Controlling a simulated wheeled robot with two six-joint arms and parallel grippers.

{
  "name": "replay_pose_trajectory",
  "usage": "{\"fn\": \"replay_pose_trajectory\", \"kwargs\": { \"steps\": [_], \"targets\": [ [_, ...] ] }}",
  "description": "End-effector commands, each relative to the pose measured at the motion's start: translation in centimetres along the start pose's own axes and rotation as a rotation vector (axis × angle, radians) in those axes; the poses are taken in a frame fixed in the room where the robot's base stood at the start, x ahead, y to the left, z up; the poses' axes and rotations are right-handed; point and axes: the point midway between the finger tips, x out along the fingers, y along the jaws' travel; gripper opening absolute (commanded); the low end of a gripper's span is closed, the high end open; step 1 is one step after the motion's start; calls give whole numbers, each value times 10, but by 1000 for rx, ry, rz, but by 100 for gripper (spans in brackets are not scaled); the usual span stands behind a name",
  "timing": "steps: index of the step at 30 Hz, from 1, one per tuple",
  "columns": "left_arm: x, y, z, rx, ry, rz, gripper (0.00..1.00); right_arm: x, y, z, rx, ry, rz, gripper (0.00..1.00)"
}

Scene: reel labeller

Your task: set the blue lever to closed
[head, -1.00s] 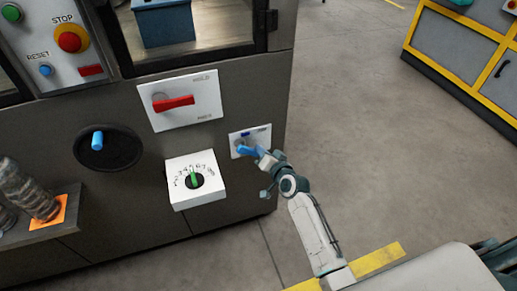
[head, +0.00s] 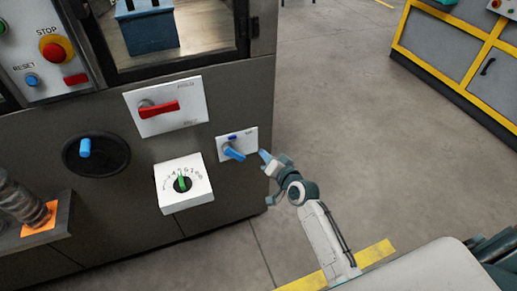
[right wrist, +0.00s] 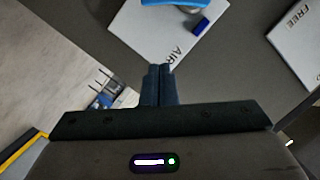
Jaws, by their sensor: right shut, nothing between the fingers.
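The blue lever (head: 234,153) sits on a small white plate (head: 250,138) at the right end of the grey machine front. Its handle slants down to the right in the head view. In the right wrist view the lever (right wrist: 172,3) is cut by the top edge, with a small blue mark (right wrist: 201,24) and the letters "AIR" on the plate. My right gripper (head: 264,155) is just right of the lever, apart from it. Its fingers (right wrist: 158,75) are shut and empty. My left gripper is not in view.
A red lever (head: 160,108) on a white plate, a dial with a green pointer (head: 182,184) and a blue knob (head: 85,148) in a dark round recess are left of the lever. Open floor (head: 330,110) lies to the right of the machine.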

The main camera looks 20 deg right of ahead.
Motion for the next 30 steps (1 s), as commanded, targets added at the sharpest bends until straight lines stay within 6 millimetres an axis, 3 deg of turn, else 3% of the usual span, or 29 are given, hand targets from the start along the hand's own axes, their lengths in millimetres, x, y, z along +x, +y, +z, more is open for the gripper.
{"fn": "replay_pose_trajectory", "kwargs": {
  "steps": [3, 9, 27, 30],
  "targets": [
    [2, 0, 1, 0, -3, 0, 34, -23, 1, 1, -1, -1, 1, 0],
    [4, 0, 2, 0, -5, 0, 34, -41, 1, 0, 0, 0, 0, 0],
    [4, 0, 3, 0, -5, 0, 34, -44, 2, 1, 0, 0, 1, 0],
    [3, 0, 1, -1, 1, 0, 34, -45, 12, 9, -14, -21, 28, 0]
  ]
}}
